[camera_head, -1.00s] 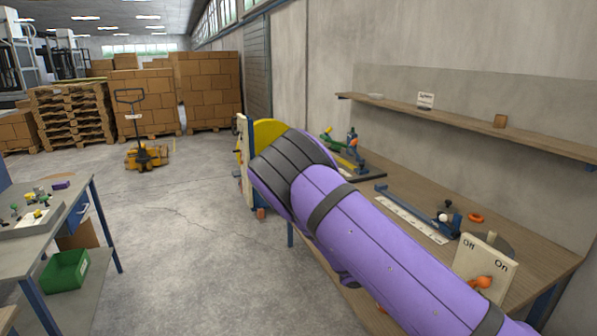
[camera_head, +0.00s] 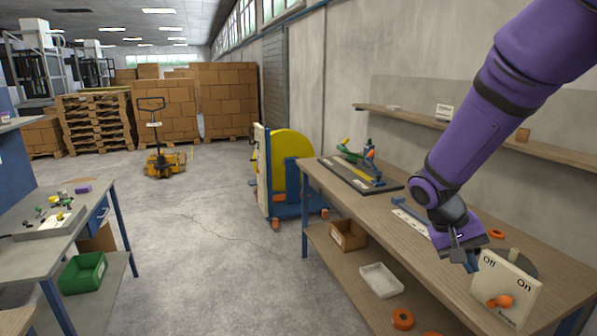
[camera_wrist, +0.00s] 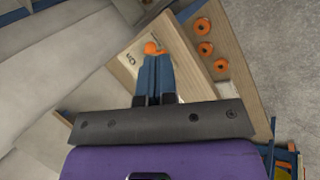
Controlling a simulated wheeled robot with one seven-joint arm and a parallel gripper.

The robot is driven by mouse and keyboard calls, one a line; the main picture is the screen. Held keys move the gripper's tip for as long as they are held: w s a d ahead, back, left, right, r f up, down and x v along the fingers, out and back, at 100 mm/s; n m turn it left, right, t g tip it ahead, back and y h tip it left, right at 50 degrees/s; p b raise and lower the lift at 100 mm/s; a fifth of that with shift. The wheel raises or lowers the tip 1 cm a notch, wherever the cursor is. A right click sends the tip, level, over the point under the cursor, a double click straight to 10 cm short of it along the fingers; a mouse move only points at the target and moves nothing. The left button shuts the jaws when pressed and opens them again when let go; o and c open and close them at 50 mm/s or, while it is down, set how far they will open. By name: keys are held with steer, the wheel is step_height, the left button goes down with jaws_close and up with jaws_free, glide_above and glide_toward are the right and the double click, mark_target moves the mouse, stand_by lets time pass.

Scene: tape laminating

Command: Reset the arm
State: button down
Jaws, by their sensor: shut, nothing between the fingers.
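My purple arm comes in from the upper right of the head view. My gripper (camera_head: 471,262) points down over the front right part of the wooden workbench (camera_head: 345,181), beside the Off/On switch panel. In the wrist view my gripper (camera_wrist: 153,62) shows two blue fingers lying together, with nothing between them. The cream switch panel (camera_head: 497,281) with an orange knob (camera_head: 500,301) stands at the bench's right front. In the wrist view the orange knob (camera_wrist: 152,48) shows just beyond the fingertips.
A ruled blue device (camera_head: 410,215) lies partly behind my arm. An orange ring (camera_head: 497,234) lies on the bench; orange rolls (camera_head: 402,319) and a white tray (camera_head: 381,280) sit on the lower shelf. A wall shelf (camera_head: 480,131) runs behind.

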steer(key=s+a+r+n+t+y, duration=0.2)
steer(key=s+r+t+y, duration=0.3)
steer(key=s+r, duration=1.2)
steer(key=s+a+t, duration=0.1)
steer(key=t, duration=0.2)
steer(key=shift+s+a+r+n+y, duration=0.3)
steer(key=shift+s+a+r+y, duration=0.05)
steer(key=shift+y, duration=0.05)
